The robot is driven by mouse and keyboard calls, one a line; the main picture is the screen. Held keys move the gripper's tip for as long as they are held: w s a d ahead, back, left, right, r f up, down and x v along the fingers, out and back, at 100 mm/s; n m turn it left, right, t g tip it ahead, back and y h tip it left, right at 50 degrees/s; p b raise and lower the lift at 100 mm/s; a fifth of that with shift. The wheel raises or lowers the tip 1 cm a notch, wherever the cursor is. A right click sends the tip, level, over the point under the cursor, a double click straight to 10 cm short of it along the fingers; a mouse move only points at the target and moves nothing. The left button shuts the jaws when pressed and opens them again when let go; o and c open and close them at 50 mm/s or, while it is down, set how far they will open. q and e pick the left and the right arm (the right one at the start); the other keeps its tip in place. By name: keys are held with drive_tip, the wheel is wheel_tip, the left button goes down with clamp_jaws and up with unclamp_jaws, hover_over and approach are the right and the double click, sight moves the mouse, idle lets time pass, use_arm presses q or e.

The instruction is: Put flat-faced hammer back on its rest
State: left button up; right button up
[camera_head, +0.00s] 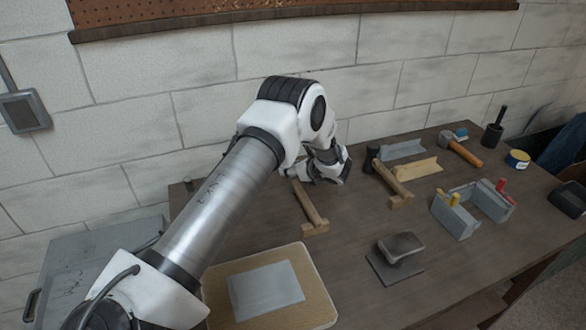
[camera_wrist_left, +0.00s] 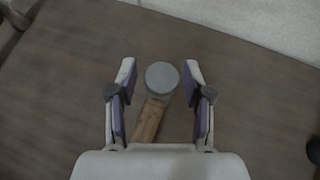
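In the left wrist view, a hammer with a round grey face (camera_wrist_left: 162,77) and a wooden handle (camera_wrist_left: 149,121) lies between the spread fingers of my left gripper (camera_wrist_left: 160,82). Gaps show on both sides of the head. In the head view my left gripper (camera_head: 326,168) is low over the back of the bench and hides the head. A wooden handle (camera_head: 308,203) runs from it toward the front, with a short wooden crosspiece (camera_head: 315,228) at its near end. I cannot tell for certain which piece is the hammer's rest. My right gripper is not in view.
A dark-headed hammer (camera_head: 391,182) lies right of the gripper, and another hammer (camera_head: 461,149) farther right. Grey blocks (camera_head: 455,219), a dark block on a plate (camera_head: 399,246) and a tray (camera_head: 322,300) stand nearer. The wall (camera_head: 300,45) is close behind.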

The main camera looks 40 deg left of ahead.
use_arm(q)
drive_tip(key=shift+r, duration=0.15)
drive_tip(key=shift+d+r, duration=0.1)
drive_tip(key=shift+d, duration=0.2)
drive_tip(key=b+v, duration=0.3)
drive_tip(key=v, duration=0.8)
drive_tip(key=shift+r, duration=0.15)
drive_tip(key=shift+d, duration=0.1)
